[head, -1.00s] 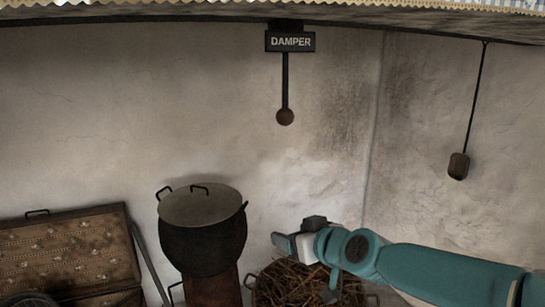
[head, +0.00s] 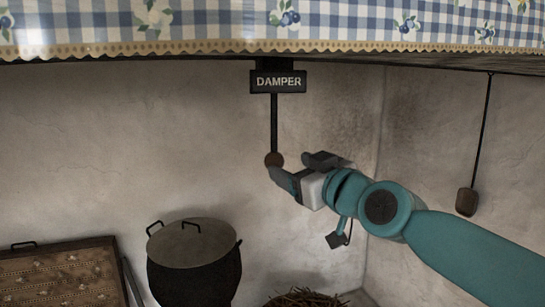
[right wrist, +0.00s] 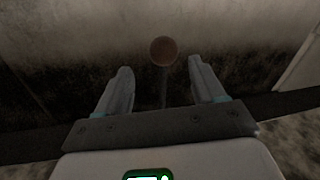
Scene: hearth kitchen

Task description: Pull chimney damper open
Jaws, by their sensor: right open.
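The chimney damper has a dark sign (head: 278,82) reading DAMPER, and a thin dark rod (head: 274,122) hangs below it. The rod ends in a round brown knob (head: 274,159). My right gripper (head: 290,166) is open right at the knob, partly in front of it in the head view. In the right wrist view the knob (right wrist: 163,51) shows between and just beyond the two open fingertips, with its rod running down between the fingers. I cannot tell whether a finger touches it. My left gripper is not in view.
A lidded black pot (head: 194,260) stands below, left of the damper. A patterned open case (head: 60,275) is at the lower left. A basket of twigs (head: 305,299) shows at the bottom. A cord with a brown pull (head: 466,202) hangs at right. A checked cloth (head: 200,25) edges the top.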

